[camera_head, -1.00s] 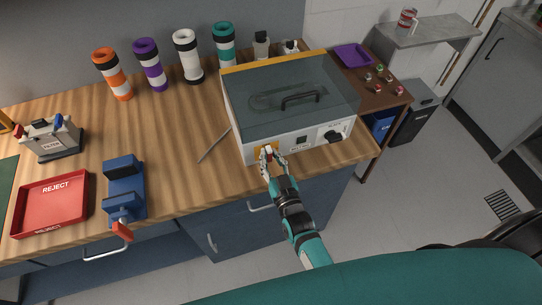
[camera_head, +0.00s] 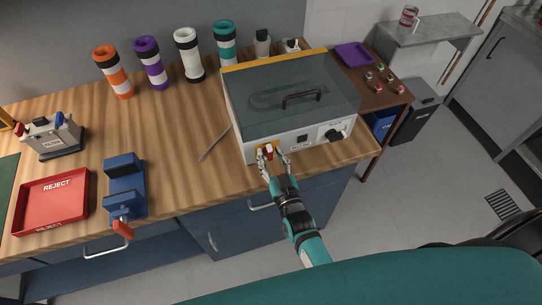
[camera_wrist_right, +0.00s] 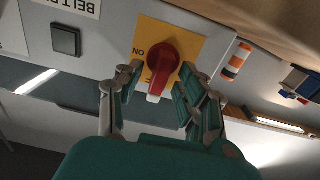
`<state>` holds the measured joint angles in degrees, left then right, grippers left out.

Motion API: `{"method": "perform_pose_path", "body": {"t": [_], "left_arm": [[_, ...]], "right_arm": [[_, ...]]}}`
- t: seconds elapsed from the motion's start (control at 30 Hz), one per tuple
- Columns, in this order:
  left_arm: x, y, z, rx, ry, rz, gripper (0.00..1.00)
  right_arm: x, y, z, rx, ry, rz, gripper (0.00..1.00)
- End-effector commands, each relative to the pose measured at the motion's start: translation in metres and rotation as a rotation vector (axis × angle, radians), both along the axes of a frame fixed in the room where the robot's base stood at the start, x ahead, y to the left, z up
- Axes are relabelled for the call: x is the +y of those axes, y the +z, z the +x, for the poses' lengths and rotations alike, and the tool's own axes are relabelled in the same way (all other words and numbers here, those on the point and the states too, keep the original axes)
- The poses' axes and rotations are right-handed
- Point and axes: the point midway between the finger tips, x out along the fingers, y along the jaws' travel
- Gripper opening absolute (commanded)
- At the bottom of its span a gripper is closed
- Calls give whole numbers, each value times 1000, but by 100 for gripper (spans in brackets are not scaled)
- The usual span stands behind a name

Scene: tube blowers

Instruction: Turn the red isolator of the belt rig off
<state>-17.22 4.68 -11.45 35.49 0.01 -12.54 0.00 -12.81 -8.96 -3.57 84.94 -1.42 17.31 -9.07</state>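The belt rig (camera_head: 290,100) is a light box with a dark see-through lid, standing on the wooden bench. Its red isolator (camera_head: 269,149) sits on a yellow plate at the left end of the front face. In the right wrist view the red isolator knob (camera_wrist_right: 160,65) has a white tip pointing down in the picture. An upside-down "ON" shows left of the knob; other lettering is partly hidden. My right gripper (camera_head: 274,156) is open, with one finger on each side of the knob and gaps visible in the wrist view (camera_wrist_right: 162,92). My left gripper is out of view.
A thin rod (camera_head: 214,144) lies left of the rig. A blue fixture (camera_head: 125,190) and red reject tray (camera_head: 50,202) are farther left. Several banded tubes stand behind.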

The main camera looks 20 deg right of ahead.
Motion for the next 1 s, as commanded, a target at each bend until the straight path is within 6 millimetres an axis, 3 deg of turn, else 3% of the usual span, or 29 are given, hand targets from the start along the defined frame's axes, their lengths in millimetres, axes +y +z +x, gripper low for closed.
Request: {"method": "perform_pose_path", "body": {"t": [0.17,0.6,0.77,1.0], "left_arm": [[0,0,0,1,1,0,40],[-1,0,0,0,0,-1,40],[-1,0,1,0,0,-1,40],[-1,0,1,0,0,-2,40]], "right_arm": [[-1,-1,-17,3,0,0,38],[-3,-1,-103,4,1,-1,38],[-4,0,-117,1,1,-1,38],[-4,0,-120,1,1,-1,38]]}}
